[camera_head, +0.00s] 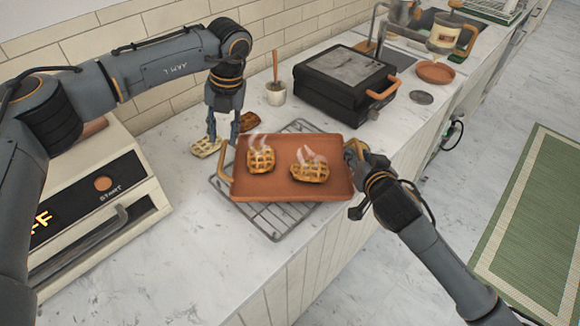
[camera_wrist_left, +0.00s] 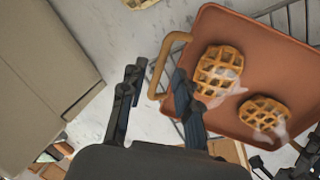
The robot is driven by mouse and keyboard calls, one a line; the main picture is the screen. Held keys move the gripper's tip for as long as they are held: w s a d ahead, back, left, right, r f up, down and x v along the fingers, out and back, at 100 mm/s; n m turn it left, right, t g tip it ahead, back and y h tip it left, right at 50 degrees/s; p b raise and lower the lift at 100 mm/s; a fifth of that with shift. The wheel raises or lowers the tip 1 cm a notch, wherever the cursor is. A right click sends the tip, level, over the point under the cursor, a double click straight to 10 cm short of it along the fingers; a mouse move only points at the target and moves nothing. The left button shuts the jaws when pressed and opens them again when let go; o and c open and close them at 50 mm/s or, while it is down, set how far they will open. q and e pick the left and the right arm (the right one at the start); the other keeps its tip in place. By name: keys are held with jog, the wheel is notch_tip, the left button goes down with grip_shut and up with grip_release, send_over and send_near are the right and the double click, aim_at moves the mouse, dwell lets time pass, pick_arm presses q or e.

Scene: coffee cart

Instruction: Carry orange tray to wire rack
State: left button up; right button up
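The orange tray (camera_head: 290,192) lies level over the wire rack (camera_head: 270,226), which shows around its edges; I cannot tell if it fully rests on it. Two steaming waffles (camera_head: 261,160) (camera_head: 310,172) are on the tray. My left gripper (camera_head: 222,146) points down, open and empty, by the tray's left handle (camera_head: 226,180). In the left wrist view its fingers (camera_wrist_left: 155,105) are spread apart, with the handle (camera_wrist_left: 166,62) near them. My right gripper (camera_head: 358,165) is at the tray's right handle (camera_head: 378,163); its fingers are partly hidden, so its grip is unclear.
A cream appliance (camera_head: 100,200) stands left, a black press (camera_head: 345,85) behind, beside a small cup (camera_head: 276,94).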

jog(key=shift+s, duration=0.1)
pick_arm(q)
jog(key=v, duration=0.5)
jog(key=shift+d+r, duration=0.1)
jog(key=shift+r, duration=0.3)
pick_arm(e)
jog(key=v, duration=1.1)
jog(key=shift+s+r, duration=0.2)
jog(key=shift+s, duration=0.15)
pick_arm(q)
jog(key=shift+r, duration=0.1)
pick_arm(e)
jog(key=shift+r, duration=0.1)
